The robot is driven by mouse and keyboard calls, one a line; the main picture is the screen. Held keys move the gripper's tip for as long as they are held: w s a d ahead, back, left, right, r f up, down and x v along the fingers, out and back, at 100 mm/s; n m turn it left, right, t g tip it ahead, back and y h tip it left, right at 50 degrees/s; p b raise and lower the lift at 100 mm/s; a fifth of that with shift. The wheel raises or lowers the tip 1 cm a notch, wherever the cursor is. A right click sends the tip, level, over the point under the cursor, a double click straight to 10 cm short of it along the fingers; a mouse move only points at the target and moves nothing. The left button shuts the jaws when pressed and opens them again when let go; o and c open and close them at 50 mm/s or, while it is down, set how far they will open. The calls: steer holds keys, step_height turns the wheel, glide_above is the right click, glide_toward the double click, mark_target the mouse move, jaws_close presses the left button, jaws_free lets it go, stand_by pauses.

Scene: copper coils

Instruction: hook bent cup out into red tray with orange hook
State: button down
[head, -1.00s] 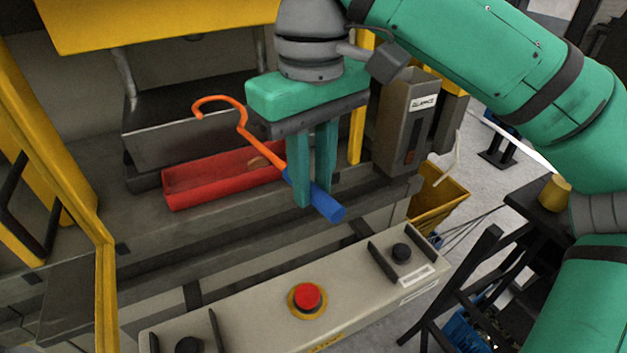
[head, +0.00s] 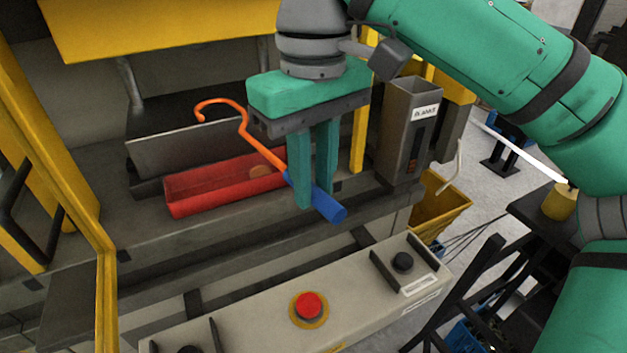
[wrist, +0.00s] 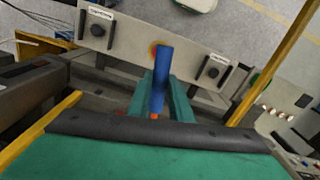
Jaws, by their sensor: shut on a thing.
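My gripper (head: 315,196) is shut on the blue handle (head: 329,206) of the orange hook (head: 243,125). The hook's rod slants up and left from the fingers, and its curled end lies in front of the dark machine opening, above the red tray in the picture. The wrist view shows the blue handle (wrist: 163,80) between the fingers. The red tray (head: 195,203) stands on the machine ledge behind and left of my gripper. No other cup is visible.
A grey panel (head: 265,318) with a red button (head: 309,306) lies in front, below my gripper. A grey labelled box (head: 405,130) stands close on the right. Yellow frame posts (head: 62,190) bound the left side. A metal plate (head: 190,148) stands behind the tray.

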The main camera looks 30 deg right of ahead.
steer(key=shift+r, duration=2.5)
steer(key=shift+s, duration=0.1)
steer(key=s, duration=2)
steer(key=shift+s+r, duration=0.2)
steer(key=shift+s, duration=0.2)
stand_by(0.4)
